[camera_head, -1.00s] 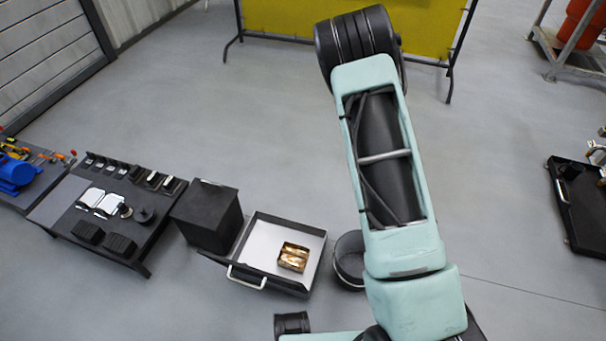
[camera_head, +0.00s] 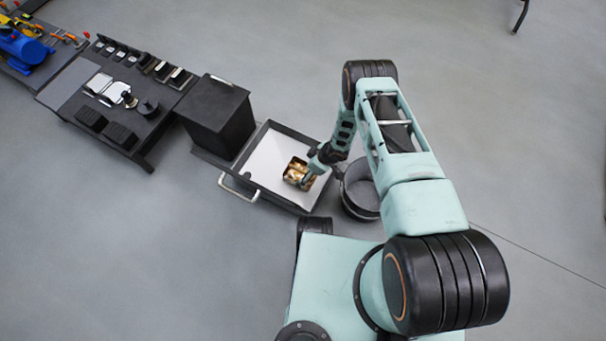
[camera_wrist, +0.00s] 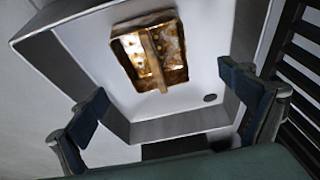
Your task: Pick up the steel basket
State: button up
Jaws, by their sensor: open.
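The steel basket (camera_head: 297,172) is a small, shiny, brownish-gold open box with a bar across its middle. It sits on the white floor of a dark-rimmed tray (camera_head: 269,155). In the wrist view the basket (camera_wrist: 151,52) lies at the top centre, ahead of my fingers and apart from them. My gripper (camera_head: 311,174) is close to the basket's right side in the head view. Its two fingers are spread wide in the wrist view (camera_wrist: 168,105), with nothing between them. In the head view the fingertips are small and partly hard to make out.
A black box (camera_head: 213,108) stands at the tray's left. A dark round bin (camera_head: 361,190) stands right of the tray, beside my arm. A white handle (camera_head: 238,188) sticks out at the tray's front. A dark table (camera_head: 128,105) with several parts is further left.

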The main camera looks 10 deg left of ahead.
aim_at(303, 171)
jog(key=b+x, duration=0.1)
jog(key=x, duration=0.2)
jog(key=shift+w+b+x, duration=0.25)
jog(key=shift+b+x, duration=0.65)
jog(key=shift+x, duration=0.4)
jog(key=shift+w+b+x, duration=0.2)
jog(key=shift+b+x, duration=0.65)
jog(key=shift+x, duration=0.45)
jog(key=shift+d+f, duration=0.15)
jog(key=shift+f, duration=0.1)
jog(key=shift+c, duration=0.2)
jog(key=c, duration=1.3)
